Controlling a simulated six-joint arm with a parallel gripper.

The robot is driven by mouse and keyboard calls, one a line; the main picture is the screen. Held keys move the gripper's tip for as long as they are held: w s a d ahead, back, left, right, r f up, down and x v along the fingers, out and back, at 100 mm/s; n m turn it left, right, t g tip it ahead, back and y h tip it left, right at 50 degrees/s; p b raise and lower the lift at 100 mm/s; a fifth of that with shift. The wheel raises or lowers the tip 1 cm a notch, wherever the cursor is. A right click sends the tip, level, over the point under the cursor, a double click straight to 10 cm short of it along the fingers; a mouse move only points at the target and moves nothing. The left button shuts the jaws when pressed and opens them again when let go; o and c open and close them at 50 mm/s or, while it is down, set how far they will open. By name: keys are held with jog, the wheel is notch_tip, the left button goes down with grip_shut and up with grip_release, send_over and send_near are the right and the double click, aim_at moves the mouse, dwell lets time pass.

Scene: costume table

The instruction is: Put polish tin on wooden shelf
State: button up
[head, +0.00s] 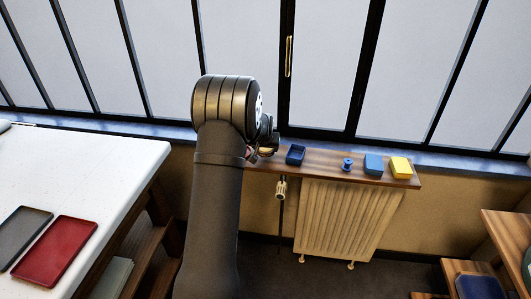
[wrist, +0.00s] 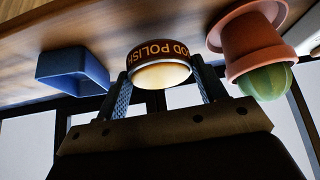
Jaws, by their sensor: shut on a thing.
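The polish tin (wrist: 160,67) is a short round tin with a dark red-brown band lettered "OD POLISH" and a pale end. My gripper (wrist: 161,78) is shut on it, one finger on each side, in the wrist view. The wooden shelf (head: 323,163) runs above the radiator in the head view. Its wood (wrist: 95,28) fills the top of the wrist view, close to the tin; I cannot tell whether they touch. In the head view my gripper (head: 264,148) is over the shelf's left part, mostly hidden by my arm.
A dark blue open box (head: 295,155) stands right of my gripper. Further right are a blue spool (head: 347,165), a blue block (head: 374,165) and a yellow box (head: 401,168). A terracotta pot (wrist: 250,42) with a green cactus (wrist: 265,82) stands close beside the tin. Windows back the shelf.

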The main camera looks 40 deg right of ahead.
jog(key=shift+f, duration=1.25)
jog(key=shift+f, duration=0.15)
jog(key=o, duration=1.1)
jog(key=shift+s+a+r, duration=0.1)
jog(key=shift+s+r, duration=0.05)
jog(key=shift+r, duration=0.4)
jog(key=v, duration=1.1)
